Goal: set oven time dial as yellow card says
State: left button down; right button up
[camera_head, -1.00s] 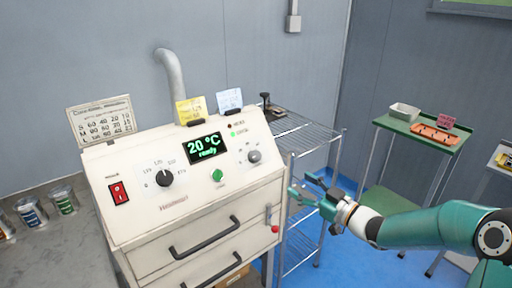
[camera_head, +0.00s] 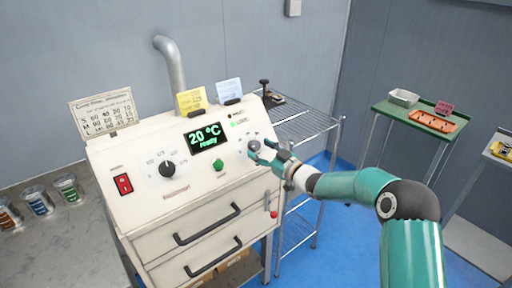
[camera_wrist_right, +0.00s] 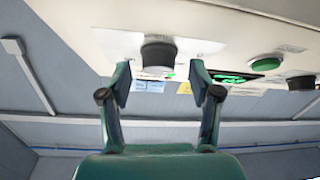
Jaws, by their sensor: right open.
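The cream oven (camera_head: 150,218) has a display (camera_head: 206,138) reading 20 °C ready. The right-hand grey dial (camera_head: 254,146), with small marks around it, is on its sloped panel. A black dial (camera_head: 167,169) is on the panel's left. The yellow card (camera_head: 191,101) stands clipped on the oven's top edge; its writing is too small to read surely. My right gripper (camera_head: 266,154) is open at the right-hand dial. In the right wrist view, that dial (camera_wrist_right: 158,55) is just beyond and between the open fingertips (camera_wrist_right: 160,85), apparently not gripped. My left gripper is not in view.
A blue card (camera_head: 229,90) stands beside the yellow one. A green button (camera_head: 218,165) and a red switch (camera_head: 123,184) are on the panel. A chart (camera_head: 101,116) stands at the back left. A wire rack (camera_head: 310,128) stands right of the oven.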

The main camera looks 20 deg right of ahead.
jog(key=shift+w+a, duration=0.15)
jog(key=shift+w, duration=0.25)
